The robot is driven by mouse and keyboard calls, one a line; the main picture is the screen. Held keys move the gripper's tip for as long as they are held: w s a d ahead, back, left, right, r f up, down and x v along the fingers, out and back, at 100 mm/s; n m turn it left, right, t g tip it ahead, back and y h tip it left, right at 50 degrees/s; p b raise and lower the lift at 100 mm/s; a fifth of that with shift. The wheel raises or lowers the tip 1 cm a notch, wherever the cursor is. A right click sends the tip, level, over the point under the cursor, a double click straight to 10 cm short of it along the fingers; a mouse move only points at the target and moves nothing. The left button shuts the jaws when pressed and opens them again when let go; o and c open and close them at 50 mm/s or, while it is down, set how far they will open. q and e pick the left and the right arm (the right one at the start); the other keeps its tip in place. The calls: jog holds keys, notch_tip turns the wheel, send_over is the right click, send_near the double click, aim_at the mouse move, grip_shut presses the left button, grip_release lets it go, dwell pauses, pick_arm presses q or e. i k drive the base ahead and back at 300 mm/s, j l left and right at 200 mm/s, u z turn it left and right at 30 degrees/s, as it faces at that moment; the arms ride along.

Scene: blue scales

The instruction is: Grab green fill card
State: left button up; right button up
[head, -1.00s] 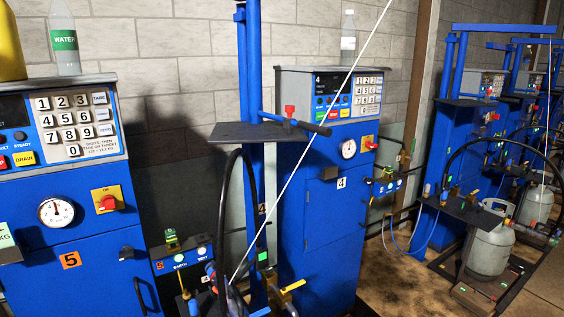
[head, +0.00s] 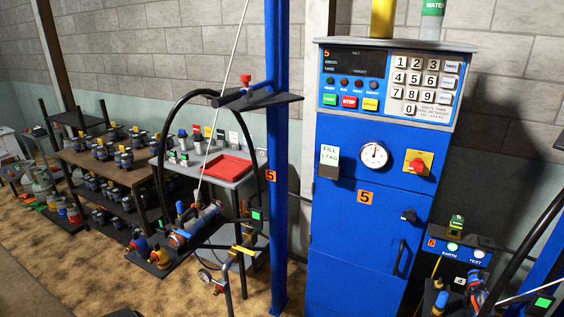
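A pale green card (head: 330,155) reading "FILL 1.7 KG" stands upright in a small dark holder (head: 328,172) on the front of the blue cabinet (head: 370,225) numbered 5. It is left of the round dial (head: 374,155) and below the green START button. Its face is fully visible and nothing touches it. Neither of my grippers shows in the head view.
A blue post (head: 277,140) with a dark shelf (head: 262,101) and a black hose stands left of the cabinet. A bench with a red tray (head: 222,167) and upright coloured cards (head: 208,132) is behind it. Valve-laden shelves (head: 105,165) stand farther left.

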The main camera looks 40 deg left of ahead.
aim_at(330, 155)
jog(key=k+u, duration=0.1)
jog(key=u, duration=1)
